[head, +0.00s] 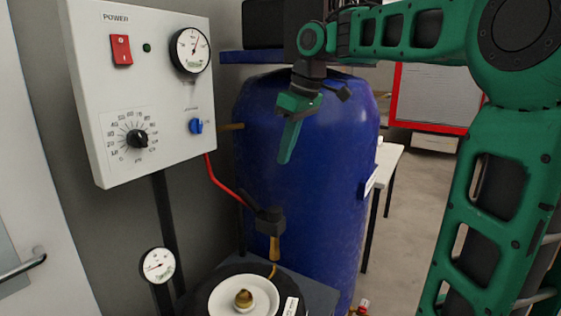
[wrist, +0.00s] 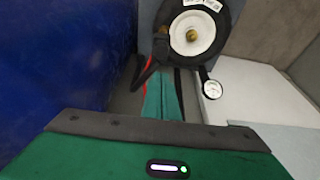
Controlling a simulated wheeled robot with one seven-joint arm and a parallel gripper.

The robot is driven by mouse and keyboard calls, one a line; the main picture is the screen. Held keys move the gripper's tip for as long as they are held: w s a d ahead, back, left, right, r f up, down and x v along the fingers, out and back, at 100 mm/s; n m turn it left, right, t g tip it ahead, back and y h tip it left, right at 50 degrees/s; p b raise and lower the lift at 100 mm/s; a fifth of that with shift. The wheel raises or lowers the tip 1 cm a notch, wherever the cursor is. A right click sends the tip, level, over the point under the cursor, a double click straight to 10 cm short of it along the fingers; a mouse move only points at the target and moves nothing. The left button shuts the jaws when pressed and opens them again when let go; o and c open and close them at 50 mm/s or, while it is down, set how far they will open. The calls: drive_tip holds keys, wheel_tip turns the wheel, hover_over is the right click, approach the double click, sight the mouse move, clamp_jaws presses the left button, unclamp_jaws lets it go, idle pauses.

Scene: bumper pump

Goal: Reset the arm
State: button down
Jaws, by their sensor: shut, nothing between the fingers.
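My green arm comes in from the upper right in the head view. My gripper (head: 284,158) points downward in front of the blue tank (head: 340,200), with its green fingers together and nothing between them. In the wrist view my gripper (wrist: 162,80) also shows closed, its tip near the red hose and black pump parts below. The gripper appears apart from the control panel (head: 170,85) at its left.
The panel carries a red power switch (head: 121,49), a gauge (head: 191,50), a black dial (head: 137,138) and a blue knob (head: 196,126). Below are a round white plate (head: 225,298) with a brass knob, a black-handled valve (head: 269,216) and a small gauge (head: 157,265).

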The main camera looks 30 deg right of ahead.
idle(0.4)
drive_tip(key=s+d+f+m+g, duration=0.1)
drive_tip(key=s+d+f+m, duration=0.2)
drive_tip(key=s+f, duration=0.4)
drive_tip(key=s+d+f+m+g+h, duration=0.1)
drive_tip(key=s+d+f+m, duration=0.1)
drive_tip(key=s+f+m, duration=0.3)
drive_tip(key=s+d+f+m+g, duration=0.1)
drive_tip(key=s+d+f+m, duration=0.2)
drive_tip(key=s+f, duration=0.7)
drive_tip(key=s+m, duration=0.1)
drive_tip(key=s, duration=0.5)
drive_tip(key=shift+s+d+f+m+h, duration=0.3)
drive_tip(key=shift+s+f+m, duration=0.05)
drive_tip(key=shift+s+m, duration=0.05)
drive_tip(key=shift+w, duration=0.15)
drive_tip(key=shift+w+f, duration=0.2)
drive_tip(key=shift+w, duration=0.25)
